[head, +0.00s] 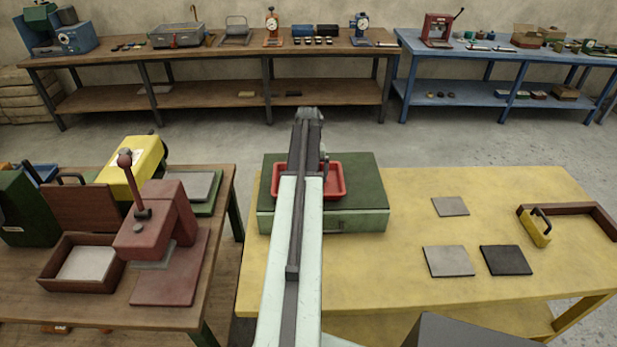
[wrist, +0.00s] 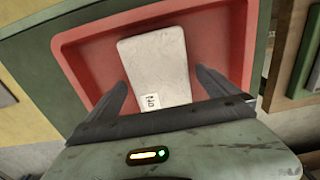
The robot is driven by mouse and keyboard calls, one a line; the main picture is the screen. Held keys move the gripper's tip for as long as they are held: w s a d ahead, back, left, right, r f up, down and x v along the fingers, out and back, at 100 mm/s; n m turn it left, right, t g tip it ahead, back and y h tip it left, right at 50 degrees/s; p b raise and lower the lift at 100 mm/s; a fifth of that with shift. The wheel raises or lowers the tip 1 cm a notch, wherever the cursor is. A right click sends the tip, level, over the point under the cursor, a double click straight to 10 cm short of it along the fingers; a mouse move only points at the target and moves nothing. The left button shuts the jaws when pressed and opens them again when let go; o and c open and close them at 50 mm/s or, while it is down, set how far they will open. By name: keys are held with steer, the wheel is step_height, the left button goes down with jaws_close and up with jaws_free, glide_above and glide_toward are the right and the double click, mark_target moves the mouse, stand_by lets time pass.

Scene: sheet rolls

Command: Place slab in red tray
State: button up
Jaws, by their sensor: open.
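A pale slab (wrist: 158,60) with a small printed label lies inside the red tray (wrist: 80,58) in the wrist view. My gripper (wrist: 161,77) is open above the tray, one finger on each side of the slab's near end, with gaps on both sides. The slab's near edge is hidden behind my gripper's body. In the head view the red tray (head: 337,182) sits on a green box, largely covered by my arm. The slab cannot be made out there.
The green box (head: 360,216) stands on the yellow table (head: 390,282). Grey plates (head: 449,261), a dark plate (head: 506,260) and a yellow-handled tool (head: 535,228) lie to the right. A red press (head: 160,225) stands on the left table.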

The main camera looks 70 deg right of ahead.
step_height(320, 180, up, 11)
steer(key=p, duration=1)
steer(key=shift+r, duration=0.15)
